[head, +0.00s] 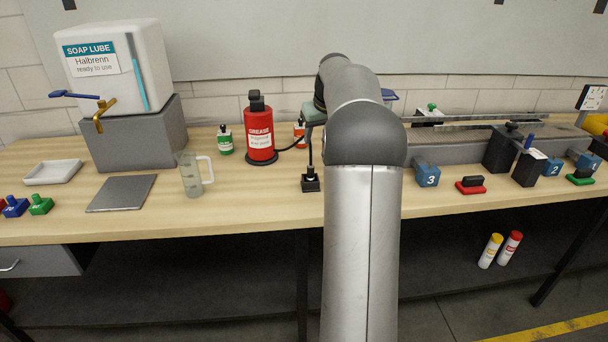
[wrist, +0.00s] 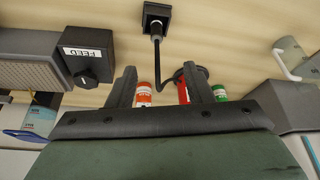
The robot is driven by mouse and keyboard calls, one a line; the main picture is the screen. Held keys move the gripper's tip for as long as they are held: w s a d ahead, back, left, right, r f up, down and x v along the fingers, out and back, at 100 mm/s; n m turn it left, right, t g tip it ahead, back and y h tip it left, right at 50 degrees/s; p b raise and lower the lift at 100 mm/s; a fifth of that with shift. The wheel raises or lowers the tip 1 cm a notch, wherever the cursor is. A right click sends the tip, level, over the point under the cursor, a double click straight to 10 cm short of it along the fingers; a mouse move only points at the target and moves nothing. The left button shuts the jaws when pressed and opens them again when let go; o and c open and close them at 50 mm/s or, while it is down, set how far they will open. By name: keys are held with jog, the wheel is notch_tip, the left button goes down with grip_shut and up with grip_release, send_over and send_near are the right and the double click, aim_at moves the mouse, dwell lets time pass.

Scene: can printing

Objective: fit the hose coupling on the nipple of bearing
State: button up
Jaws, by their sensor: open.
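The hose coupling (head: 311,172) stands upright in a small black holder (head: 311,185) on the bench. The coupling (wrist: 156,37) and holder also show at the top of the wrist view. A black hose (head: 291,146) joins it to the red grease container (head: 260,135). My gripper (wrist: 161,72) is open, with nothing gripped; the coupling appears beyond its fingertips. In the head view my arm hides the fingers. Blue numbered blocks, apparently the bearings, include block 3 (head: 427,175), block 2 (head: 552,167) and block 1 (head: 587,160). Their nipples are too small to make out.
A black FEED box (wrist: 85,55) is near the left finger in the wrist view. Green (head: 225,140) and orange (head: 299,134) bottles flank the grease container. A jug (head: 190,175) stands to its left. A red-and-black item (head: 470,185) lies right of block 3. The front bench strip near the holder is clear.

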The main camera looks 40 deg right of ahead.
aim_at(311, 166)
jog(key=x, duration=0.4)
jog(key=p+x, duration=0.1)
jog(key=x, duration=0.2)
jog(key=d+x, duration=0.1)
jog(key=x, duration=0.3)
jog(key=shift+w+f+p, duration=0.2)
jog(key=shift+p, duration=0.1)
jog(key=shift+p+x, duration=0.8)
jog(key=shift+x, duration=2.05)
grip_shut()
